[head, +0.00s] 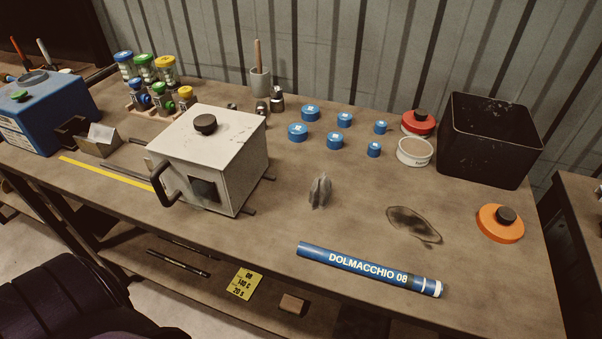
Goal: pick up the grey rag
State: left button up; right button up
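The grey rag (319,191) appears as a small crumpled, peaked grey piece on the brown workbench (270,222), right of the white box with the black handle. It stands free, with bare bench around it. Neither my left nor my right gripper is in the head view, so their opening does not show.
A white box (211,143) stands close left of the rag. A blue tube (368,268) lies at the front edge. A dark stain (414,223) and an orange lid (500,223) are to the right. Several blue caps (335,140) and a black bin (487,146) stand behind.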

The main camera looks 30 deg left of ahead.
aim_at(321, 190)
jog(key=u, duration=0.8)
